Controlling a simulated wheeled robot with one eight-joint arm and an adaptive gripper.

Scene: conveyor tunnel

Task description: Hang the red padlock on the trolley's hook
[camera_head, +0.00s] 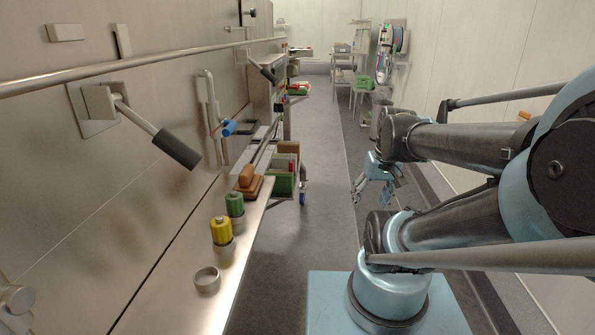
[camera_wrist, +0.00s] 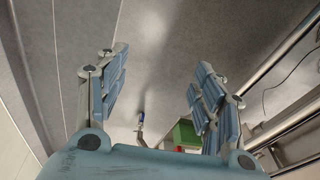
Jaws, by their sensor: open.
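My gripper (camera_head: 372,192) hangs in the aisle in the head view, to the right of the trolley and apart from it. The trolley (camera_head: 297,190) stands against the left-hand bench and carries bins and small things. Its green crate also shows in the wrist view (camera_wrist: 186,133), near the right finger. I cannot make out the red padlock or the trolley's hook; small red spots near the trolley are too small to tell.
A metal ledge (camera_head: 238,258) on the left holds an empty ring (camera_head: 207,279), a yellow cylinder (camera_head: 221,230), a green cylinder (camera_head: 235,204) and a brown block (camera_head: 246,177). A black-handled lever (camera_head: 177,149) juts from the left wall. The aisle floor (camera_head: 325,155) is clear.

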